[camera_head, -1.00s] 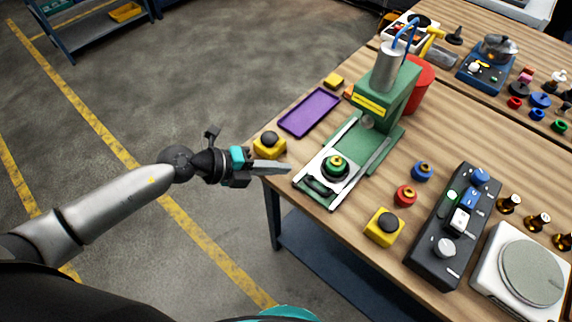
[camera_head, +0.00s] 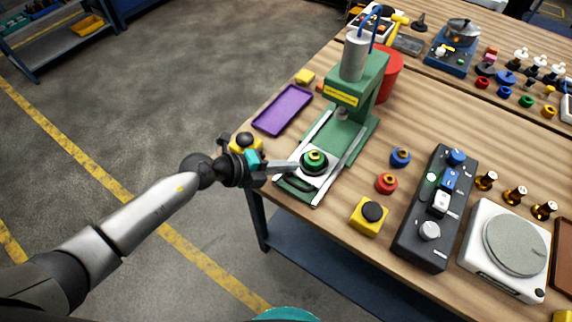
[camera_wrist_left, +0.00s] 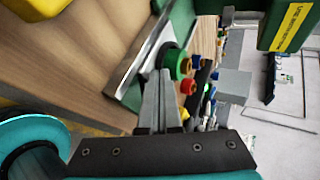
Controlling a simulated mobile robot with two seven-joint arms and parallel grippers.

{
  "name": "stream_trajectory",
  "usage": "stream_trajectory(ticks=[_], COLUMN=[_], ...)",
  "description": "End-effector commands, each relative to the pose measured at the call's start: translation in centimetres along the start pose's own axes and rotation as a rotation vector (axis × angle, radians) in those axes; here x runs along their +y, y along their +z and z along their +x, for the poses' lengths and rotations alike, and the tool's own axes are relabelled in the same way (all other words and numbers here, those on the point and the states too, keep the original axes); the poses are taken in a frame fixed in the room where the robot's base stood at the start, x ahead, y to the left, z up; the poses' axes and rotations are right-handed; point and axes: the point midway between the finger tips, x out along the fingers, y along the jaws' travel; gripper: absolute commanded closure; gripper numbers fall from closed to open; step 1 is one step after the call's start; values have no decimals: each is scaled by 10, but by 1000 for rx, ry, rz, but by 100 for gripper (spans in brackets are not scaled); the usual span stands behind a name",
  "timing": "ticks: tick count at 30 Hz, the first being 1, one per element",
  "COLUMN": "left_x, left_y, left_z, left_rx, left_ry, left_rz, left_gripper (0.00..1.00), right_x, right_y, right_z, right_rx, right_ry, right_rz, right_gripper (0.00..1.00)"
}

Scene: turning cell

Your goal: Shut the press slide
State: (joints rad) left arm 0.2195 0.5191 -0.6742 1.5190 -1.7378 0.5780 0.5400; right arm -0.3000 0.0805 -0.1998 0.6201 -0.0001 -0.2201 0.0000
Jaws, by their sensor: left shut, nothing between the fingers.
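The green press (camera_head: 358,85) stands on the wooden table with its ram above two rails. Its slide (camera_head: 311,171), a pale plate carrying a green and black round part (camera_head: 314,160), sits at the front end of the rails, out from under the ram. A dark handle (camera_head: 296,186) shows at the slide's front. My left gripper (camera_head: 296,165) is shut and empty, its fingertips at the slide's left side by the round part. In the left wrist view the shut fingers (camera_wrist_left: 159,98) point at the green part (camera_wrist_left: 177,62); contact cannot be told. My right gripper is not in view.
A purple tray (camera_head: 283,110) lies left of the press. A yellow button box (camera_head: 246,142) is close behind my left gripper. Red (camera_head: 386,183) and blue (camera_head: 400,156) knobs, another yellow button box (camera_head: 369,216) and a dark control box (camera_head: 436,208) stand to the right.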

Motion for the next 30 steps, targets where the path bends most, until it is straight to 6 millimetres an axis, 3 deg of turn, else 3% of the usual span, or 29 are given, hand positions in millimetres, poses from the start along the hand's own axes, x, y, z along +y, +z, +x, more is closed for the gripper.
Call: stream_trajectory(ticks=[5,10,21,30], left_x=[-8,-22,-48,-56], left_y=[10,26,58,64], left_z=[13,38,89,97], left_rx=[-2,-3,-1,1], left_ry=[-4,-4,-2,0], left_rz=[0,1,0,0], left_gripper=[100,100,100,100], right_x=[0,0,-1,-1], right_y=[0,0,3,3], right_z=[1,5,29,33], right_rx=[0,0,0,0], right_ry=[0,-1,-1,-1], right_rz=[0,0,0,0], right_gripper=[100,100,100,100])
